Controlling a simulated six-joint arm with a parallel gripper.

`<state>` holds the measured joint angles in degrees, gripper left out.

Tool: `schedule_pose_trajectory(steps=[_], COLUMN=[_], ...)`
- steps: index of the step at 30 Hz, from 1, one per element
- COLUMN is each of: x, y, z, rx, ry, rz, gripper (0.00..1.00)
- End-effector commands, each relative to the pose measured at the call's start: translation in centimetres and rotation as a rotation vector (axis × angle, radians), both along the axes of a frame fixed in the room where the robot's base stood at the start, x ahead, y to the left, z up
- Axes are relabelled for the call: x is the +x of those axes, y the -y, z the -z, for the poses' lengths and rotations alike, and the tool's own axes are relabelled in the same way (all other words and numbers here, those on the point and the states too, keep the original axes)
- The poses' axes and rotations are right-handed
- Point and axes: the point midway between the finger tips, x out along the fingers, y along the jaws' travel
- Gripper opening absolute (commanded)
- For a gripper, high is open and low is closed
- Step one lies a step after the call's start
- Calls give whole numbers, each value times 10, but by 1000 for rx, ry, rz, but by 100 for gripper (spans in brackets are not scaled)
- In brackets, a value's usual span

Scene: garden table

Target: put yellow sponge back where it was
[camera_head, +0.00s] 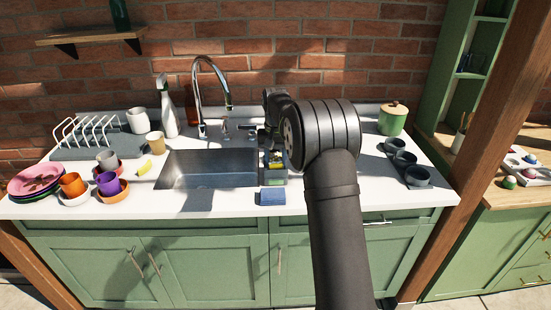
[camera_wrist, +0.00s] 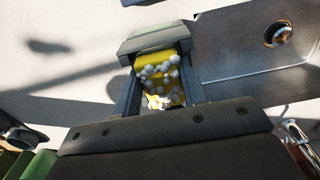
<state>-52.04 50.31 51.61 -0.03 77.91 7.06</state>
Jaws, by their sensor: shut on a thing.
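The yellow sponge (camera_wrist: 152,62) is between the jaws of my gripper (camera_wrist: 160,85) in the wrist view, with white foam-like bubbles over its face. My gripper is shut on it. A grey-green block shape lies across the far end of the sponge, and I cannot tell what it is. In the head view my gripper (camera_head: 273,160) is at the right edge of the sink, with a bit of yellow showing under the wrist. My arm hides part of the counter there.
The metal sink (camera_head: 210,168) is just left of my gripper. A blue sponge (camera_head: 272,196) lies near the counter's front edge. Dark cups (camera_head: 405,159) and a green pot (camera_head: 393,119) stand right; plates, cups and a small yellow item (camera_head: 145,167) are left. A tap (camera_head: 197,95) rises behind.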

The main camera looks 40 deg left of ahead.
Motion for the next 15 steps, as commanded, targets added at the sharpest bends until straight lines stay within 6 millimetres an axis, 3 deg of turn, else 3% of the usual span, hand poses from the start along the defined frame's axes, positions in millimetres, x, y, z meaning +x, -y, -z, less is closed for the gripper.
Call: schedule_pose_trajectory(steps=[1, 3, 4, 15], x=[0, 0, 0, 0], y=[0, 0, 0, 0], z=[1, 0, 0, -7], rx=[0, 0, 0, 1], ry=[0, 0, 0, 1], rz=[0, 0, 0, 0], gripper=[45, 58, 60, 60])
